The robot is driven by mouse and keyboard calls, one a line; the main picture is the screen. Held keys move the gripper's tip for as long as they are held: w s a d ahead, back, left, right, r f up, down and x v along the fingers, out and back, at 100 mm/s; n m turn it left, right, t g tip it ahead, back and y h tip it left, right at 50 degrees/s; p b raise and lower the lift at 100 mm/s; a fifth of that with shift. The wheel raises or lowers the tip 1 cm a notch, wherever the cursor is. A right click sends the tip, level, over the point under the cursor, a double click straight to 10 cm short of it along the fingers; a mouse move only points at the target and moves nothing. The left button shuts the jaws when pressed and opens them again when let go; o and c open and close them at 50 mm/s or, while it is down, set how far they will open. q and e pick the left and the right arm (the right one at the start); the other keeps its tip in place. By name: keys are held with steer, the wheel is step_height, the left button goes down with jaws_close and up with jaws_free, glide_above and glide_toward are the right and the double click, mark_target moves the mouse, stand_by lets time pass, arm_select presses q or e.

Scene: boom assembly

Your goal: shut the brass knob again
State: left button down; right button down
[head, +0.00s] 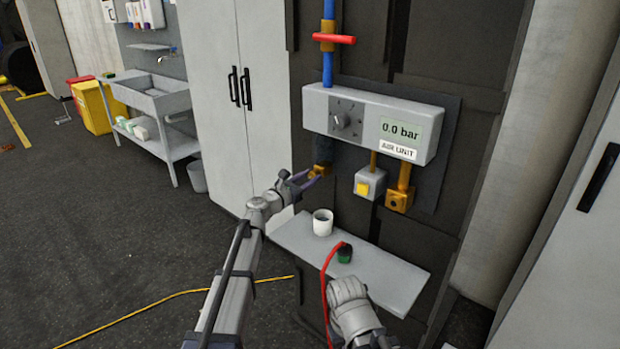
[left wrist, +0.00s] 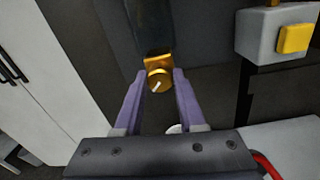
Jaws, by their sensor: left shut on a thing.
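The brass knob (left wrist: 159,79) sits at the bottom of a dark cylinder under the air unit (head: 372,122). It has a pale line mark that runs at a slant. In the head view the brass knob (head: 319,170) shows between the fingers of my left gripper (head: 308,180). In the left wrist view my left gripper (left wrist: 159,88) has its purple fingers on both sides of the knob and is shut on it. The air unit's display reads 0.0 bar. My right arm shows at the bottom, and its fingertips cannot be made out.
A shelf (head: 400,285) below holds a white cup (head: 322,222) and a dark green-topped item (head: 344,253) by a red hose (head: 326,275). A box with a yellow button (head: 364,188) and a brass fitting (head: 399,199) hang right of the knob. A red-handled valve (head: 333,39) is above.

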stand_by(0.3)
arm_select(q)
steer(key=c, duration=0.5)
jaws_free()
steer(key=v, duration=0.7)
steer(key=shift+s+a, duration=0.25)
steer(key=shift+s, duration=0.1)
